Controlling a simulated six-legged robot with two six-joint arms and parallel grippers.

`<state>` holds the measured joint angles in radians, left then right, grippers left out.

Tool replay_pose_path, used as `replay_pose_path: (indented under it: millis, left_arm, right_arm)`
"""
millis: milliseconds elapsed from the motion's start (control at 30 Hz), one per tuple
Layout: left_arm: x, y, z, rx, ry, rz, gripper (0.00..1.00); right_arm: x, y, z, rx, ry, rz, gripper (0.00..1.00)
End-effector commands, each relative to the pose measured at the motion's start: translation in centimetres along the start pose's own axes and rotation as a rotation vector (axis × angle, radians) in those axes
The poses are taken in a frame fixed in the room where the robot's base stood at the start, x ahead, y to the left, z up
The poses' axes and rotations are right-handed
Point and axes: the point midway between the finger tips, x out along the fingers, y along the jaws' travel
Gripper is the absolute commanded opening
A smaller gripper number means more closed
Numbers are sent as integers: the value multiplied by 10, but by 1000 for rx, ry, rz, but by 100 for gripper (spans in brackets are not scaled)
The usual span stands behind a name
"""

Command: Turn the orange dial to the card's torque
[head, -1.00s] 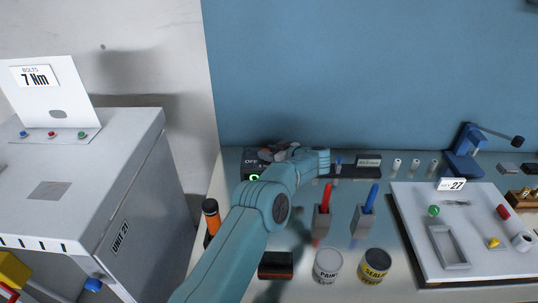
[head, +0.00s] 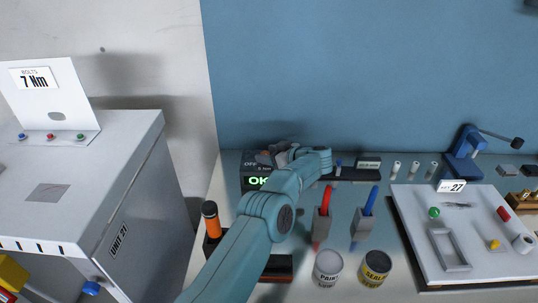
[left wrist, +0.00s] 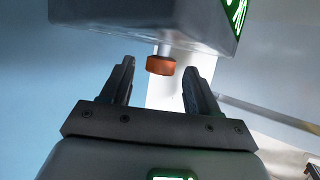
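The card (head: 34,77) on the white cabinet reads "BOLTS 7 Nm". A dark box (head: 250,167) on the bench shows "OFF", a small marking that looks like "5 Nm", and a lit green "OK". My left gripper (head: 275,157) is at this box. In the left wrist view, the orange dial (left wrist: 160,65) sits on a pale shaft from the box (left wrist: 130,20). My left gripper (left wrist: 160,84) is open there, with a finger on either side of the dial and visible gaps to it. The dial is hidden in the head view. My right gripper is not in view.
An orange-handled tool (head: 211,218) stands left of my left arm. Red (head: 326,200) and blue (head: 370,200) tools stand in holders to its right, behind the paint can (head: 328,268) and sealer can (head: 375,268). A white tray (head: 465,225) lies farther right.

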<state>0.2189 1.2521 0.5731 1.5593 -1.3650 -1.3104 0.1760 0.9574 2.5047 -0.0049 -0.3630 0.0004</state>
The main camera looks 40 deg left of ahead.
Motion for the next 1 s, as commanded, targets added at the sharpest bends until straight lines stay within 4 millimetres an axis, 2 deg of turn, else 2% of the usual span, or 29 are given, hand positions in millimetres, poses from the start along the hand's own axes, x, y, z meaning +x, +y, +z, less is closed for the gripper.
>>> replay_pose_path:
  millis: [167,267,367,700,833,1000]
  left_arm:
    - [-1,0,1,1,-1,0,60]
    - [-9,0,2,2,-2,1,60]
    - [-27,1,3,2,-1,4,60]
    - [-117,0,3,0,-1,5,60]
    - [-142,0,2,-1,-1,2,60]
    - [-160,0,1,0,0,1,60]
  right_arm:
    - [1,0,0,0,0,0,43]
    - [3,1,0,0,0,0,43]
    - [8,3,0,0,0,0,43]
    - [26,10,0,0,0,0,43]
    - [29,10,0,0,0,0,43]
    - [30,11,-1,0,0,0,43]
